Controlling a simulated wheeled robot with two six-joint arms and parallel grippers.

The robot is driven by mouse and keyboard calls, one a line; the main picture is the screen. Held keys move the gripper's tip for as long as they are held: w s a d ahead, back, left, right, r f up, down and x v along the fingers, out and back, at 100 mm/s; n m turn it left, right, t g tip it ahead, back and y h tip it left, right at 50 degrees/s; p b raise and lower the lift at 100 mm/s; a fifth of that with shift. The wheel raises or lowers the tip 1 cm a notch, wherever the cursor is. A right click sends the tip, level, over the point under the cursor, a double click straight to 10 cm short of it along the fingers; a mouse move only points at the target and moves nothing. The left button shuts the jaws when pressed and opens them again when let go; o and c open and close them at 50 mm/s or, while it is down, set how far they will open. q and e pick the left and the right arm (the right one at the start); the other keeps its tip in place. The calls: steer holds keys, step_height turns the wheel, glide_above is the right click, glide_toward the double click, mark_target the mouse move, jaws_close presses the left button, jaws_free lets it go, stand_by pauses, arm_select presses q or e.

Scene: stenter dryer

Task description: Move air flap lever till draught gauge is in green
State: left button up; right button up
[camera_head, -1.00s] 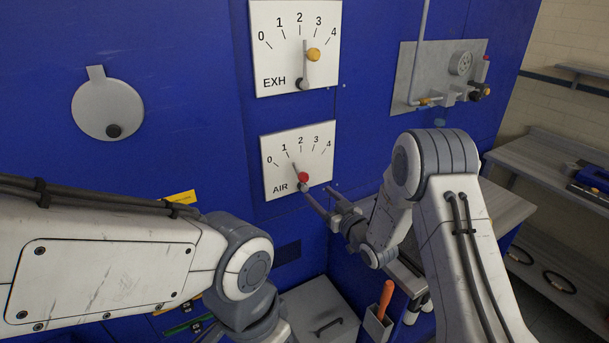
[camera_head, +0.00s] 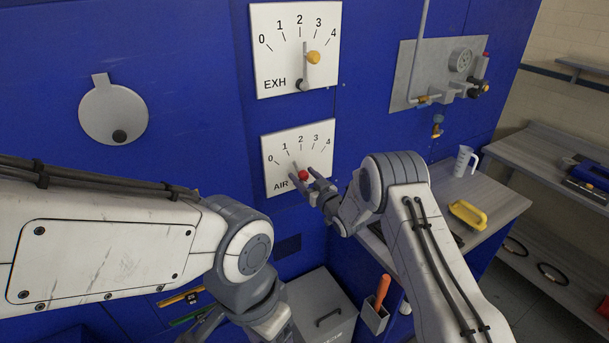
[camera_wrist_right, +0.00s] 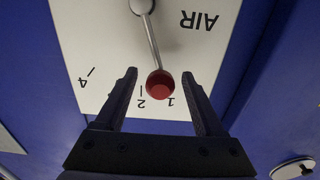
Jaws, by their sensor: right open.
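The air flap lever, a grey rod with a red knob (camera_head: 303,175), is on the white AIR scale plate (camera_head: 276,153) on the blue wall. In the right wrist view the red knob (camera_wrist_right: 160,85) is between marks 1 and 2, with the picture upside down. My right gripper (camera_head: 309,179) is at the knob; its open fingers (camera_wrist_right: 160,76) stand either side of it, with gaps visible. My left arm enters from the left; its gripper is partly cut off at the bottom edge, jaw state unclear. I cannot identify a draught gauge or any green zone.
The EXH plate (camera_head: 280,50) with a yellow-knobbed lever (camera_head: 313,57) is above. A round cover (camera_head: 113,112) is at left, a grey pipe panel (camera_head: 404,75) at right. A jug (camera_head: 464,160) and yellow object (camera_head: 467,215) stand on the bench. A grey box (camera_head: 318,300) is below.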

jaws_close()
stand_by(1.4)
